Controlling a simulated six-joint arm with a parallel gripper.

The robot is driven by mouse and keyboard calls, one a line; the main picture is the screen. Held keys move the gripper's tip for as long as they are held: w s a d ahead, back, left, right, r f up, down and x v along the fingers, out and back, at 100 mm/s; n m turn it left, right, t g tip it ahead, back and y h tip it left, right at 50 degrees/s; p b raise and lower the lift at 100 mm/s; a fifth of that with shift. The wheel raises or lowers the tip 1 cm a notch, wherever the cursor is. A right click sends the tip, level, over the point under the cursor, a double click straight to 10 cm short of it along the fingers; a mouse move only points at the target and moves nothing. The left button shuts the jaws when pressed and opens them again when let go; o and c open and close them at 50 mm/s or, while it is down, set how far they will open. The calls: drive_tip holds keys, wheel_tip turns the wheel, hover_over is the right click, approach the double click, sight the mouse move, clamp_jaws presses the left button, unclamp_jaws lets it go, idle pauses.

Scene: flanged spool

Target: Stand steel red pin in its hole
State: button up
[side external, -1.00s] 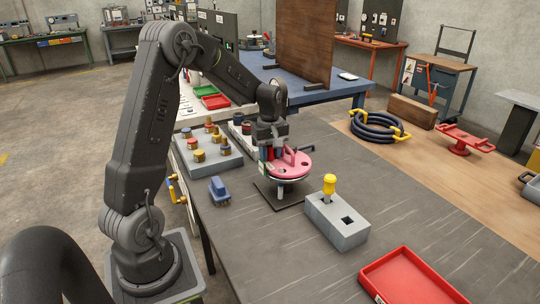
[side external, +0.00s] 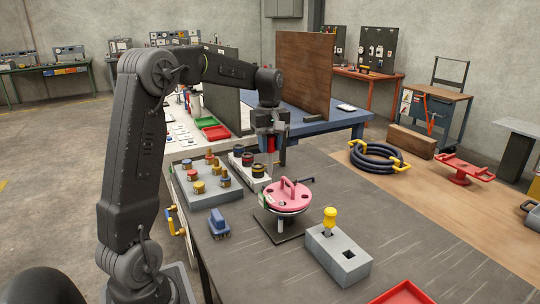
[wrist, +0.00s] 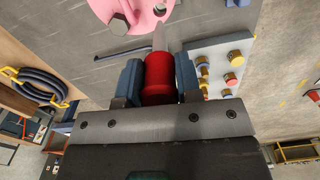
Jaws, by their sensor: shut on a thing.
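My gripper (side external: 270,133) is shut on the steel red pin (side external: 271,144). The pin hangs upright, its red body between the jaws and its bare steel tip pointing down. In the wrist view the red body (wrist: 158,78) sits between the blue-grey finger pads. The pink flanged spool (side external: 288,197) stands on a steel post over a dark base plate (side external: 278,226). It has a raised handle and dark holes in its top. My gripper is above, behind and slightly left of it, apart from it. I cannot tell which hole belongs to the pin.
A pale block (side external: 247,178) with dark round fittings is below the pin. A grey plate (side external: 213,190) with several coloured pegs is left of it. A blue brush (side external: 218,223), a grey block (side external: 335,262) with a yellow-handled tool and square hole, and a red tray (side external: 405,294) stand nearer.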

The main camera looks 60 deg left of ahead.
drive_tip(key=shift+w+d+r, duration=0.15)
drive_tip(key=shift+d+r, duration=0.15)
drive_tip(key=shift+r, duration=0.25)
drive_tip(key=shift+w+d+r, duration=0.15)
drive_tip(key=shift+d+r, duration=0.1)
drive_tip(key=shift+r, duration=0.25)
drive_tip(key=w+d+m, duration=0.2)
drive_tip(key=w+d, duration=0.1)
drive_tip(key=d, duration=1)
drive_tip(key=w+d+m, duration=0.2)
drive_tip(key=w+d, duration=0.2)
drive_tip(key=d, duration=0.9)
wheel_tip(320, 180, down, 11)
drive_tip(key=shift+d, duration=0.2)
drive_tip(key=shift+s+f, duration=0.1)
drive_tip(key=shift+f, duration=2.75)
